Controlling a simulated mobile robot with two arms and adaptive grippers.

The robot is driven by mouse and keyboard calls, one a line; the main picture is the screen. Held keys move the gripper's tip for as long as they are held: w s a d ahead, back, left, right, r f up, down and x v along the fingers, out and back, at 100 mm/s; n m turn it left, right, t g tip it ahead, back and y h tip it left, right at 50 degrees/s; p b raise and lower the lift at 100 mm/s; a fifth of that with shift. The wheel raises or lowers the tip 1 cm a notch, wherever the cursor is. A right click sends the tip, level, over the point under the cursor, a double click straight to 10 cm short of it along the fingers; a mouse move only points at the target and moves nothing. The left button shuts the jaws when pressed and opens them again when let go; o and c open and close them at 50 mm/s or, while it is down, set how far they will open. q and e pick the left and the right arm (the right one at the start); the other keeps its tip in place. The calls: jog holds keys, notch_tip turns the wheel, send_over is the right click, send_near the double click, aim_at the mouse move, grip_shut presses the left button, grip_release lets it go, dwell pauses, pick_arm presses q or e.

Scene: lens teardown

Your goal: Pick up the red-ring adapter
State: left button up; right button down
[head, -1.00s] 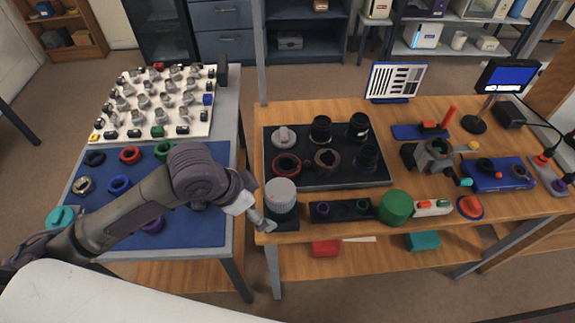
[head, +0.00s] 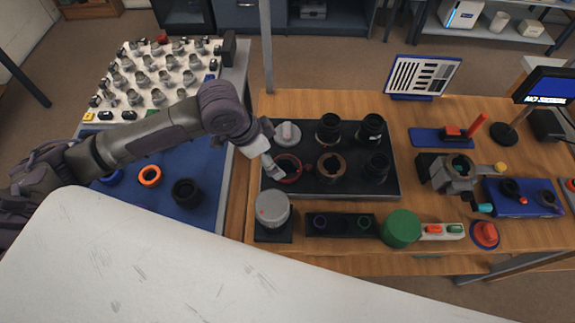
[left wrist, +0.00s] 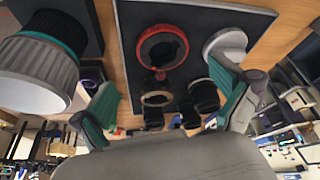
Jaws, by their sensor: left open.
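The red-ring adapter (head: 288,169), a red ring with a dark opening, lies at the left side of the black tray (head: 340,192). It also shows in the left wrist view (left wrist: 162,46), ahead of and between the fingers. My left gripper (head: 272,169) is at the ring's left edge in the head view and partly covers it. In the left wrist view its teal-padded fingers (left wrist: 168,95) are spread apart with nothing held between them. I cannot tell whether a finger touches the ring. My right gripper is not in view.
A grey lens cap (head: 287,133) lies behind the ring, and a brown-rimmed ring (head: 331,168) is to its right. Several black lens barrels stand further right. A grey cylinder (head: 272,208) stands just in front of the tray. A blue mat (head: 205,160) lies on the left table.

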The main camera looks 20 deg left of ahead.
aim_at(288, 169)
pick_arm(q)
jog(key=x, duration=0.3)
jog(key=shift+d+f, duration=0.15)
jog(key=shift+f, duration=0.2)
jog(key=shift+w+d+f, duration=0.1)
jog(key=shift+w+f, duration=0.05)
jog(key=p+x, duration=0.1)
jog(key=x, duration=0.3)
jog(key=shift+w+f, duration=0.1)
jog(key=shift+w, duration=0.1)
jog(key=shift+w+f, duration=0.1)
jog(key=shift+f, duration=0.25)
jog(key=shift+d, duration=0.1)
jog(key=shift+c, duration=0.2)
jog(key=c, duration=1)
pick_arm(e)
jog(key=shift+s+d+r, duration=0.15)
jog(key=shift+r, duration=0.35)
